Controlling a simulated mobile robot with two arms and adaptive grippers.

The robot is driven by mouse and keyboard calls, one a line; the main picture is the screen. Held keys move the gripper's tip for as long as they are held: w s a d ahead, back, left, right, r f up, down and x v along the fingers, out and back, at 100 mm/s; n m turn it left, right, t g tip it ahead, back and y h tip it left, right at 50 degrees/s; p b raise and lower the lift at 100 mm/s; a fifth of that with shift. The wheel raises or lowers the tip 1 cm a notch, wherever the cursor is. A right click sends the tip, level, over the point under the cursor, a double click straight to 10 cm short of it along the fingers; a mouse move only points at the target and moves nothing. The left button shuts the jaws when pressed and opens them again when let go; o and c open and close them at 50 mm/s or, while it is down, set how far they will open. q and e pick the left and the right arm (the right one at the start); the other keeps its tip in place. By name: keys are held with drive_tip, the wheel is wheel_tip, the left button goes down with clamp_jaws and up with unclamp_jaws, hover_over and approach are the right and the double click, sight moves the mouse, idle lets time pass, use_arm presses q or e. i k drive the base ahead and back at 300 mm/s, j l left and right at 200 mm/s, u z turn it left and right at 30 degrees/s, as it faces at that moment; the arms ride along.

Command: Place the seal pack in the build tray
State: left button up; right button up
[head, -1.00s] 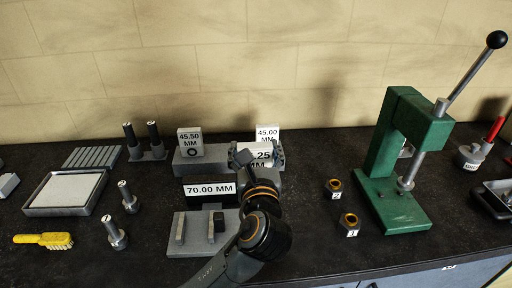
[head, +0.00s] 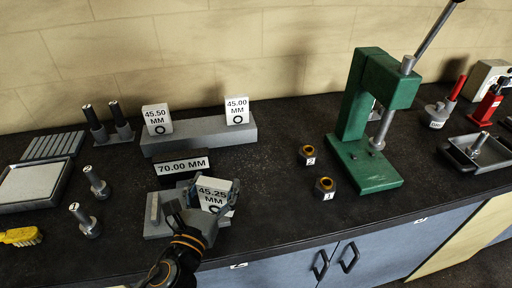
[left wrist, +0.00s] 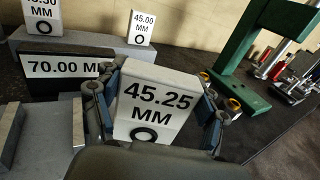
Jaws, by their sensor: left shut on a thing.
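My left gripper (head: 212,198) is shut on the white 45.25 MM seal pack (head: 214,188), one finger on each side. The label and its black ring mark face the camera, and the pack also shows large in the left wrist view (left wrist: 157,82). It is over the right part of a grey fixture (head: 153,230) before the 70.00 MM sign (head: 183,167); whether it touches is unclear. Two trays show: a dark tray (head: 458,157) with a metal part at right, and a pale-lined tray (head: 62,187) at left. Neither has a readable name. My right gripper is not in view.
The 45.50 MM pack (head: 157,118) and 45.00 MM pack (head: 237,111) stand on a grey block (head: 200,135). Two numbered brass-lined nuts (head: 308,155) and a green press (head: 370,165) stand to the right. A yellow brush (head: 20,236) lies at left.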

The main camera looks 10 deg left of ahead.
sight(485, 153)
drive_tip(key=i+l, duration=0.1)
drive_tip(key=l, duration=0.3)
drive_tip(key=i+l, duration=0.1)
drive_tip(key=l, duration=0.3)
drive_tip(key=l+z, duration=0.1)
drive_tip(key=l, duration=0.3)
drive_tip(key=i+l, duration=0.15)
drive_tip(key=l, duration=0.25)
drive_tip(key=i+l, duration=0.15)
drive_tip(key=l, duration=0.25)
drive_tip(key=i+l, duration=0.2)
drive_tip(key=l, duration=0.2)
drive_tip(key=i+l+z, duration=0.1)
drive_tip(key=l, duration=0.3)
drive_tip(key=i+l, duration=0.25)
drive_tip(key=l, duration=0.15)
drive_tip(key=i+l, duration=0.2)
drive_tip(key=l, duration=0.2)
drive_tip(key=i, duration=0.2)
drive_tip(key=j+z, duration=0.05)
